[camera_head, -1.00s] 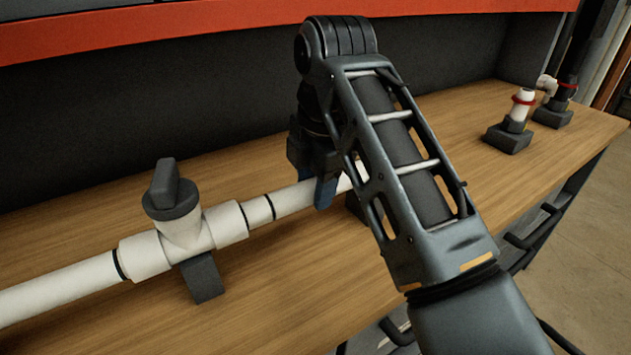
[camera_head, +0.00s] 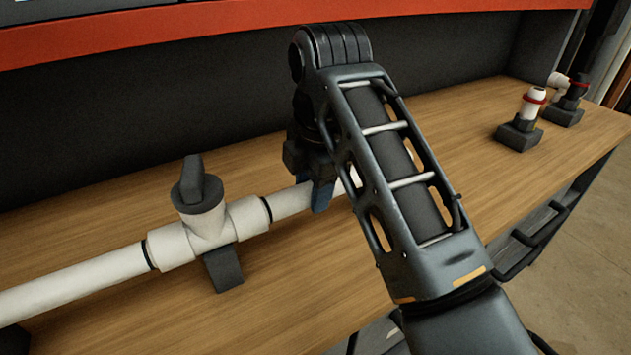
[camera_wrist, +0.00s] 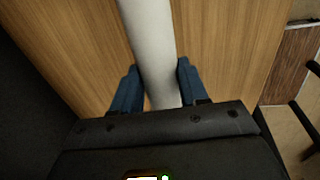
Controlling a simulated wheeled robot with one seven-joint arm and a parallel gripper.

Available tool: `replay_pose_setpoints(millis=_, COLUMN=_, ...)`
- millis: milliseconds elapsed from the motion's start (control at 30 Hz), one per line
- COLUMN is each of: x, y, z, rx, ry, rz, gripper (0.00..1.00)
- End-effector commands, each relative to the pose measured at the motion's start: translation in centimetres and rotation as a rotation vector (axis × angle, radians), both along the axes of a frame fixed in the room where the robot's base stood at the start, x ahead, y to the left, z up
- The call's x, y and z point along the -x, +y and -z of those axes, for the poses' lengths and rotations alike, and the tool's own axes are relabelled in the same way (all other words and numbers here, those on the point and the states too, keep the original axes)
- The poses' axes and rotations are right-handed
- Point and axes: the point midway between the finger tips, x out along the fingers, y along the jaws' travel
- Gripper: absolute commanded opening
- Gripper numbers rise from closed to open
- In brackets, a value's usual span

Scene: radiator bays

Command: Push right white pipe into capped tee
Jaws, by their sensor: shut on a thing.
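The capped tee (camera_head: 207,222) is white with a dark grey cap on top and lies in line with the pipes on the left of the head view. A left white pipe (camera_head: 70,284) runs into its left side. The right white pipe (camera_head: 290,202) meets the tee's right side, with a black ring at the joint. My gripper (camera_head: 322,192) is shut on the right white pipe, partly hidden by my arm. In the wrist view the pipe (camera_wrist: 150,45) passes between the blue fingers. The pipe's right part is hidden by my arm in the head view.
A dark support block (camera_head: 224,270) stands under the tee. Two white fittings with red rings, one upright (camera_head: 532,103) and one elbow (camera_head: 560,82), sit on dark blocks at the bench's far right. A dark back panel (camera_head: 130,105) rises behind the wooden bench (camera_head: 450,150).

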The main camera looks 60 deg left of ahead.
Motion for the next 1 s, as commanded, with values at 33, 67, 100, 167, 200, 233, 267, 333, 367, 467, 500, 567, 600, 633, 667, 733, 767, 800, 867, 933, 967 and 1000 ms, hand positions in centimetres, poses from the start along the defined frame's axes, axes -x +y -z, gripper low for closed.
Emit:
replay_pose_setpoints(millis=33, x=0.5, y=0.1, z=0.1, rx=0.003, ry=0.008, rz=-0.009, gripper=0.46)
replay_pose_setpoints(millis=67, x=0.5, y=0.1, z=0.1, rx=0.004, ry=0.008, rz=-0.01, gripper=0.49)
replay_pose_setpoints(millis=100, x=0.5, y=0.1, z=0.1, rx=0.003, ry=0.007, rz=-0.008, gripper=0.53)
replay_pose_setpoints(millis=167, x=0.4, y=0.1, z=0.1, rx=0.004, ry=0.006, rz=-0.008, gripper=0.59)
replay_pose_setpoints(millis=200, x=0.4, y=0.1, z=0.1, rx=0.003, ry=0.006, rz=-0.007, gripper=0.62)
replay_pose_setpoints(millis=233, x=0.4, y=0.1, z=0.1, rx=0.003, ry=0.005, rz=-0.007, gripper=0.65)
replay_pose_setpoints(millis=267, x=0.3, y=0.1, z=0.1, rx=0.003, ry=0.005, rz=-0.006, gripper=0.68)
replay_pose_setpoints(millis=333, x=0.3, y=0.1, z=0.1, rx=0.003, ry=0.005, rz=-0.006, gripper=0.68)
replay_pose_setpoints(millis=367, x=0.3, y=0.1, z=0.1, rx=0.003, ry=0.004, rz=-0.006, gripper=0.68)
replay_pose_setpoints(millis=467, x=0.3, y=0.1, z=0.1, rx=0.002, ry=0.004, rz=-0.005, gripper=0.68)
replay_pose_setpoints(millis=500, x=0.2, y=0.0, z=0.0, rx=0.002, ry=0.004, rz=-0.005, gripper=0.68)
replay_pose_setpoints(millis=567, x=0.2, y=0.0, z=-0.3, rx=0.001, ry=0.003, rz=-0.005, gripper=0.68)
replay_pose_setpoints(millis=600, x=0.2, y=0.0, z=-0.6, rx=0.001, ry=0.003, rz=-0.005, gripper=0.68)
replay_pose_setpoints(millis=633, x=0.2, y=-0.1, z=-0.9, rx=0.001, ry=0.003, rz=-0.005, gripper=0.68)
replay_pose_setpoints(millis=667, x=0.2, y=-0.2, z=-1.3, rx=0.0, ry=0.003, rz=-0.005, gripper=0.68)
replay_pose_setpoints(millis=733, x=0.2, y=-0.4, z=-2.3, rx=-0.001, ry=0.002, rz=-0.005, gripper=0.68)
replay_pose_setpoints(millis=767, x=0.2, y=-0.5, z=-2.8, rx=-0.001, ry=0.001, rz=-0.004, gripper=0.68)
replay_pose_setpoints(millis=800, x=0.2, y=-0.6, z=-3.5, rx=-0.001, ry=0.001, rz=-0.004, gripper=0.68)
replay_pose_setpoints(millis=867, x=0.3, y=-0.8, z=-4.5, rx=-0.001, ry=0.002, rz=-0.005, gripper=0.68)
replay_pose_setpoints(millis=933, x=0.3, y=-1.0, z=-5.6, rx=0.001, ry=0.002, rz=-0.005, gripper=0.68)
replay_pose_setpoints(millis=967, x=0.3, y=-1.1, z=-6.0, rx=0.001, ry=0.001, rz=-0.004, gripper=0.68)
replay_pose_setpoints(millis=1000, x=0.3, y=-1.2, z=-6.5, rx=0.001, ry=0.002, rz=-0.005, gripper=0.68)
